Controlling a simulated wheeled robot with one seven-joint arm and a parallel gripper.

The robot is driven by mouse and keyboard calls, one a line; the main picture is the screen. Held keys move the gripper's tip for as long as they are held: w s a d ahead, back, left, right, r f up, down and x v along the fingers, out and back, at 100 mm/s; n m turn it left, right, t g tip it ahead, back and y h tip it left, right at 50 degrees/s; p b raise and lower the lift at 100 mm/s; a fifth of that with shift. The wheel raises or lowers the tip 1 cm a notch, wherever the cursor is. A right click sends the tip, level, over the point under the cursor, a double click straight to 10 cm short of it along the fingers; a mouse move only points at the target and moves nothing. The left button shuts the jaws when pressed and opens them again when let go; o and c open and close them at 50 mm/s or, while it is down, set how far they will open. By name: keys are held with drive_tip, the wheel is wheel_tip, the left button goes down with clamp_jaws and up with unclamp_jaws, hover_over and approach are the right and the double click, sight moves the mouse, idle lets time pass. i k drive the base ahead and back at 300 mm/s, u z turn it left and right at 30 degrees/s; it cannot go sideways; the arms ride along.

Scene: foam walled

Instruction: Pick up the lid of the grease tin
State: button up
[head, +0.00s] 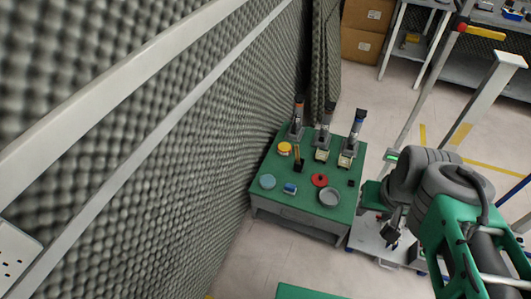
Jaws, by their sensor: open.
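The green-topped table (262,202) stands against the foam wall and holds several small round things. A flat red disc (319,180) with a darker centre lies near its middle right. A grey round tin or dish (330,198) stands close in front of it. A blue round tin or lid (267,182) lies at the left, and a yellow round tin (285,148) stands further back. I cannot tell which of these is the grease tin or its lid. My gripper (391,233), small and dark, is open and empty, right of the table and apart from everything on it.
Three upright tool-like devices (323,142) stand along the table's back. A dark upright thing with a yellow top (298,160), a small blue item (290,188) and a black block (350,183) are also on it. The foam wall (170,150) closes off the left.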

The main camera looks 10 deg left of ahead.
sight(319, 179)
drive_tip(key=u, duration=0.6)
drive_tip(key=i, duration=1)
drive_tip(key=z, duration=0.05)
